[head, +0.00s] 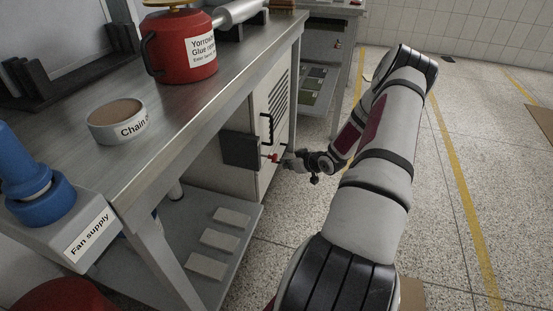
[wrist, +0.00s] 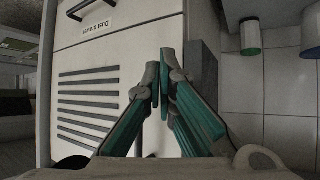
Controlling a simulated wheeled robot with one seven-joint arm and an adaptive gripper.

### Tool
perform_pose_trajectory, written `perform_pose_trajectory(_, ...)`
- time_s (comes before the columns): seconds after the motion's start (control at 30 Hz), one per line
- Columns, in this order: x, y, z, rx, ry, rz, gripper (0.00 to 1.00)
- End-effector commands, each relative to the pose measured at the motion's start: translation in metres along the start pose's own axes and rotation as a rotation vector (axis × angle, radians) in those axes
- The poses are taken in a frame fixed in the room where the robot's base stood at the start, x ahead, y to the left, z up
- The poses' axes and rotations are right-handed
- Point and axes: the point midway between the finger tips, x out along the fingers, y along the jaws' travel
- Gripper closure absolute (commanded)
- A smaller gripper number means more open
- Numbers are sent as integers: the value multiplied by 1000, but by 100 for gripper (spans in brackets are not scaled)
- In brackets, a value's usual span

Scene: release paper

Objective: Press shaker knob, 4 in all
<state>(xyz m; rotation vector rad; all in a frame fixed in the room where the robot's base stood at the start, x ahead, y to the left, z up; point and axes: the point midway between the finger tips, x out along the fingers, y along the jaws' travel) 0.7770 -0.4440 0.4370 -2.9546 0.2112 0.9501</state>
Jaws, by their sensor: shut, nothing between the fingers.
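A small red knob (head: 273,158) sticks out beside a dark box (head: 240,151) on the front of the grey cabinet under the bench. No label on the knob can be read, so I cannot tell for sure that it is the shaker knob. My gripper (head: 288,163) is low by the cabinet front, just right of the red knob. I cannot tell whether it touches it. In the wrist view, my gripper (wrist: 161,76) is shut and empty, its teal fingers pointing at the pale cabinet panel (wrist: 90,50). The red knob does not show there.
The cabinet has dark handles (head: 267,128) and vent slots (wrist: 88,95). A lower shelf (head: 205,285) juts out below.

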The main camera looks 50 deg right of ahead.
Motion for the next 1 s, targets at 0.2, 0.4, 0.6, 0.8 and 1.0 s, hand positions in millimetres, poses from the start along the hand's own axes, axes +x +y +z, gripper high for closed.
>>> perform_pose_trajectory(0.2, -1, 1, 1, 1, -1, 1, 100)
perform_pose_trajectory(0.4, -12, 9, 8, 1, 0, 2, 100)
perform_pose_trajectory(0.6, -25, 18, 17, 1, -2, 3, 100)
perform_pose_trajectory(0.8, -34, 25, 24, 1, 0, 1, 100)
perform_pose_trajectory(1.0, -35, 26, 26, 0, 0, 0, 100)
